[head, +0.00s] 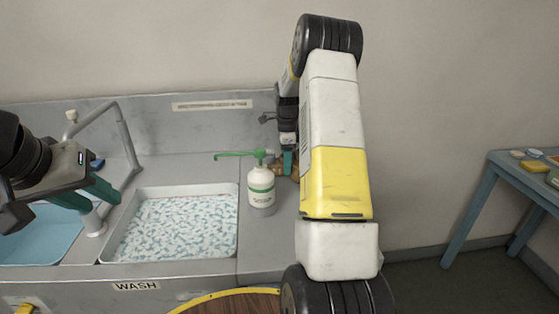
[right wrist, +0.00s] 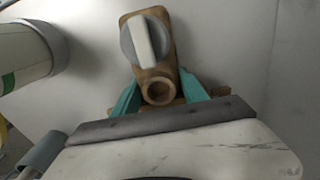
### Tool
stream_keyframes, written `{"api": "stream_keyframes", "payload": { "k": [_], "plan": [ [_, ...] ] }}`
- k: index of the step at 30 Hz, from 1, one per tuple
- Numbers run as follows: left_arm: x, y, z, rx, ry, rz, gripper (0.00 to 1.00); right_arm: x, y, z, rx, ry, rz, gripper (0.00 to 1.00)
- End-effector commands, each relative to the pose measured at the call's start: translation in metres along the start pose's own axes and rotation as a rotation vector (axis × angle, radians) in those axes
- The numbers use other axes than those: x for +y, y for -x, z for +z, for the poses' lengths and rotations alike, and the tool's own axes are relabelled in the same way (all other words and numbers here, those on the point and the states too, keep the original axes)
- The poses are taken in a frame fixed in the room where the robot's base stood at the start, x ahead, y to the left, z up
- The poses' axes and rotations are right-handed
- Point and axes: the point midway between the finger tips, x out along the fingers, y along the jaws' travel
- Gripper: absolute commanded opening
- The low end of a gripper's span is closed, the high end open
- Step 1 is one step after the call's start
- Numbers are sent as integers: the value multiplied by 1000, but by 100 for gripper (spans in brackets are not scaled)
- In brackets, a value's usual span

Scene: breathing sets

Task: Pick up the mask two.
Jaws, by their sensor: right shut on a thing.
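The mask two, as I take it, is a brown piece with a round grey-and-white knob and a round port (right wrist: 158,88) in the right wrist view. My right gripper (right wrist: 160,98) is shut on it, with a teal finger on either side. In the head view my right gripper (head: 288,160) is at the counter's back, mostly hidden by my arm, and a little of the brown mask (head: 277,167) shows beside it. My left gripper (head: 103,202) is at the left above the sink edge, its teal fingers apart and empty.
A white pump bottle with a green top (head: 261,188) stands left of my right gripper and shows large in the right wrist view (right wrist: 25,55). A basin of speckled water (head: 110,250) and a blue basin (head: 40,240) lie left. A blue side table (head: 487,185) stands far right.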

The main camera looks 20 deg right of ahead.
Motion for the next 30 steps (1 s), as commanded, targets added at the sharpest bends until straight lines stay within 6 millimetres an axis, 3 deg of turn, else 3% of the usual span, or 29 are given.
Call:
{"api": "stream_keyframes", "payload": {
  "k": [8,21,30],
  "plan": [
    [0,0,0,0,0,0,36,-1,8,-1,1,0,-2,0],
    [0,0,0,0,0,0,36,-1,84,0,0,0,-5,0],
    [0,0,0,0,0,0,36,0,101,0,0,0,-2,0]
  ]
}}
